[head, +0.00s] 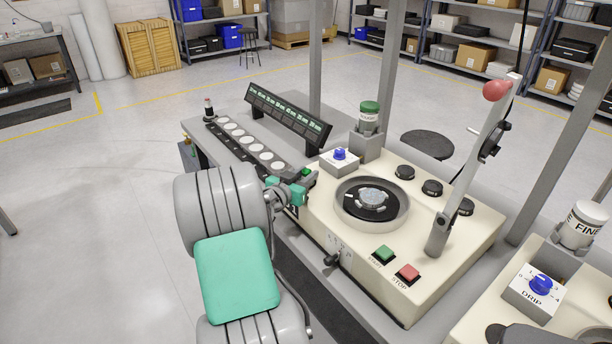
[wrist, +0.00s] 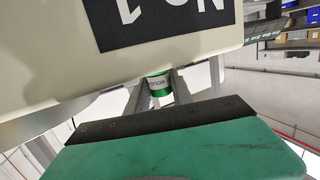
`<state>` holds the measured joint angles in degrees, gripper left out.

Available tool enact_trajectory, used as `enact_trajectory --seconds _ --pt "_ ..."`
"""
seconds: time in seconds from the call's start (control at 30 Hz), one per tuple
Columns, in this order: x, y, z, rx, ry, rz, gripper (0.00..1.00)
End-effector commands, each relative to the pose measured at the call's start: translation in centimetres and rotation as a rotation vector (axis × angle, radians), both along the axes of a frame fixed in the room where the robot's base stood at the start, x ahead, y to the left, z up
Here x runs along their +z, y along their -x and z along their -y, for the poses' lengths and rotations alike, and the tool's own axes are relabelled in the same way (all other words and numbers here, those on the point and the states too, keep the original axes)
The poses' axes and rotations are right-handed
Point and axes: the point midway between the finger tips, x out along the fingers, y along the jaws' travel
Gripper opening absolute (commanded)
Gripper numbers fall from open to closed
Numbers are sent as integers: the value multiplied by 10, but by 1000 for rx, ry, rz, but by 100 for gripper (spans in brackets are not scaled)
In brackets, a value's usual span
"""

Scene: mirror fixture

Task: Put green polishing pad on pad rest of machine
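My gripper (head: 291,190) is at the near left side of the cream machine (head: 330,225), by its upper left edge. Its fingertips are too small in the head view to tell if they are open or shut. In the wrist view, my teal gripper housing with a dark strip fills the bottom. No pad is clearly recognisable elsewhere, nor can I make out a pad rest. The machine's round grey bowl (head: 404,216) holds a dark disc (head: 352,197) with a metal centre.
A dark rack (head: 232,130) with several pale discs and a slanted display (head: 288,115) stand left of the machine. A green-capped bottle (head: 369,117), grey posts (head: 316,75) and a red-knobbed lever (head: 465,175) rise around it. Green (head: 384,253) and red (head: 408,272) buttons face me.

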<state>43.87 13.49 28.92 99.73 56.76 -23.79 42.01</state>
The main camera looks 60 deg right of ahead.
Motion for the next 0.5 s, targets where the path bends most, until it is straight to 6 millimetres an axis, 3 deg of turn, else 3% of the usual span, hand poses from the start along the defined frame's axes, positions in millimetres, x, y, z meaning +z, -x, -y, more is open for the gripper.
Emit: enact_trajectory --seconds 0.23,0.5 --pt "1 0 0 0 0 0 48" --pt "4 0 0 0 0 -1 48"
